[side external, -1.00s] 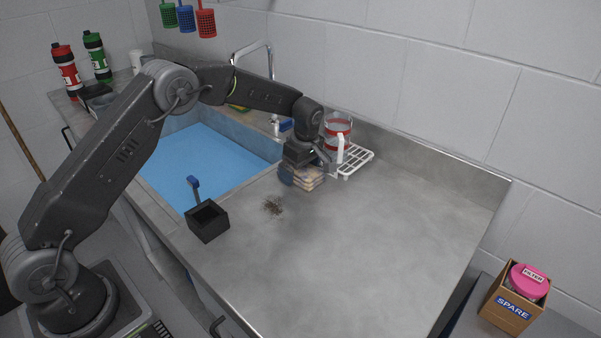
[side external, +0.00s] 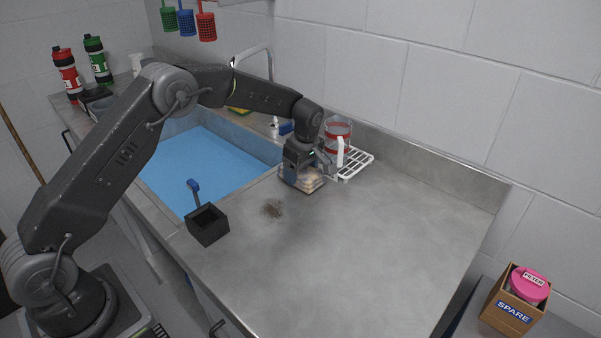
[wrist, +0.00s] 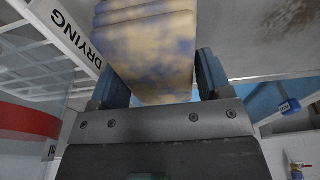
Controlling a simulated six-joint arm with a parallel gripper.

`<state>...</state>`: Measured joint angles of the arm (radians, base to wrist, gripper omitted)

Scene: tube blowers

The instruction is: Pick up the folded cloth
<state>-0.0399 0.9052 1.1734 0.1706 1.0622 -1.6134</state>
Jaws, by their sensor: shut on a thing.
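The folded cloth (side external: 306,182) is a small layered stack in tan with blue patches, on the grey counter just in front of the white rack. My gripper (side external: 303,178) points down over it. In the wrist view the cloth (wrist: 148,50) sits between the two blue-grey fingers of my gripper (wrist: 158,78), which are shut on it from both sides. The cloth's underside is hidden, so I cannot tell whether it touches the counter.
A white drying rack (side external: 356,162) with a red-banded clear jar (side external: 338,130) stands close behind my gripper. A blue-bottomed sink (side external: 205,165) lies to the left. A black box (side external: 207,223) and a brown crumb patch (side external: 272,208) are nearer. The counter's right side is clear.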

